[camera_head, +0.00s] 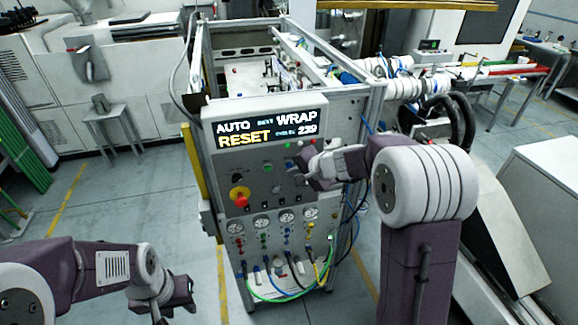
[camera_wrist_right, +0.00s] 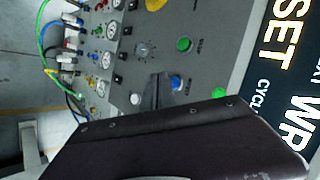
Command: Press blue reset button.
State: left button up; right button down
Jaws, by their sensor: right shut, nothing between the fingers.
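The blue button (camera_wrist_right: 176,82) shows in the right wrist view on the grey control panel (camera_wrist_right: 215,65), beside the dark fingertips of my right gripper (camera_wrist_right: 158,86). The tips are close to it; I cannot tell whether they touch the panel. In the head view my right gripper (camera_head: 299,171) is shut and empty in front of the right part of the panel (camera_head: 255,182); the blue button is not clear there. My left gripper (camera_head: 178,300) is low at the left, away from the panel; its jaws are unclear.
A display (camera_head: 266,128) above the buttons reads AUTO, WRAP and RESET. A red emergency knob (camera_head: 239,195) is at the panel's left. Gauges and hoses (camera_head: 288,266) are below.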

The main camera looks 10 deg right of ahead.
jog(key=shift+w, duration=0.15)
jog(key=shift+w, duration=0.3)
jog(key=shift+w, duration=0.4)
dwell(1.0)
jog(key=shift+s+b, duration=0.55)
jog(key=shift+s, duration=0.25)
